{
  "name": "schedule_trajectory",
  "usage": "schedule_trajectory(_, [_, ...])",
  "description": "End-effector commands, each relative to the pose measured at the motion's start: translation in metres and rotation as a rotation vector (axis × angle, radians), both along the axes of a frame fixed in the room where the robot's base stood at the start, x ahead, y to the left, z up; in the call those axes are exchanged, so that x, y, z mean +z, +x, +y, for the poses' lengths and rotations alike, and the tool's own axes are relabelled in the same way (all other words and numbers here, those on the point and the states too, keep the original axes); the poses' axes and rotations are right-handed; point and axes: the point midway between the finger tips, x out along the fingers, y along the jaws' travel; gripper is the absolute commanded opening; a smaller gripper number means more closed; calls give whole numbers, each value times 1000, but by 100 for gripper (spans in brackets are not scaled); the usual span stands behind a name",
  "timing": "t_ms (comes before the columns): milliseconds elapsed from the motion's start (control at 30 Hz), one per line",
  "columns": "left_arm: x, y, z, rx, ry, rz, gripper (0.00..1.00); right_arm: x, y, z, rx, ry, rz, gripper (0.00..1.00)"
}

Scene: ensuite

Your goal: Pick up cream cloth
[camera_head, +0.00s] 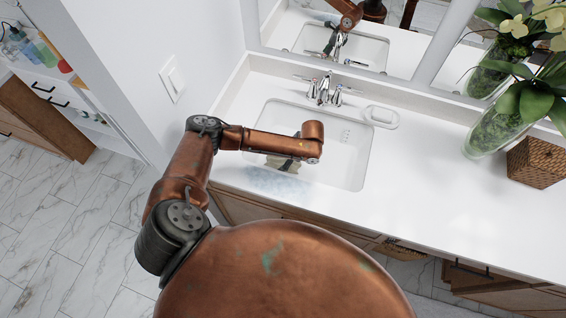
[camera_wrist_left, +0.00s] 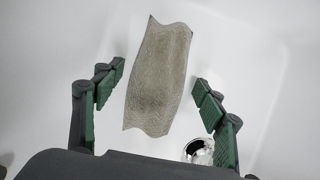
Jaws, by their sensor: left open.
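The cream cloth (camera_wrist_left: 160,78) lies in the white sink basin in the left wrist view. It looks grey-beige, textured, longish and wavy-edged. My left gripper (camera_wrist_left: 160,76) is open, with its green-padded fingers spread on either side of the cloth. The fingers appear apart from the cloth, and the height between them is hard to judge. In the head view my left arm reaches over the sink (camera_head: 345,160), and its wrist hides most of the gripper and cloth. My right gripper is not in view.
A metal drain (camera_wrist_left: 199,151) shows near the right finger. A chrome faucet (camera_head: 323,90) stands behind the basin, with a soap dish (camera_head: 382,117) to its right. A glass vase (camera_head: 490,132) and a woven box (camera_head: 538,163) stand farther right. The counter (camera_head: 440,190) between is clear.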

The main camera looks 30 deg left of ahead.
Motion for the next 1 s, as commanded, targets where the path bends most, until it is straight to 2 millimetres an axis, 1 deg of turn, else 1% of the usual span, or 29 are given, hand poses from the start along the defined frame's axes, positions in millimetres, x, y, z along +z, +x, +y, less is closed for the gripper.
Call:
schedule_trajectory(167, [0, 0, 0, 0, 0, 0, 65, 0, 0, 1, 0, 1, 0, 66])
schedule_trajectory(767, [0, 0, -1, 0, 0, 0, 24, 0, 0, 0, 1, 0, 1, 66])
schedule_trajectory(1000, [2, 0, -1, 0, -1, 0, 24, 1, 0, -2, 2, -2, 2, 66])
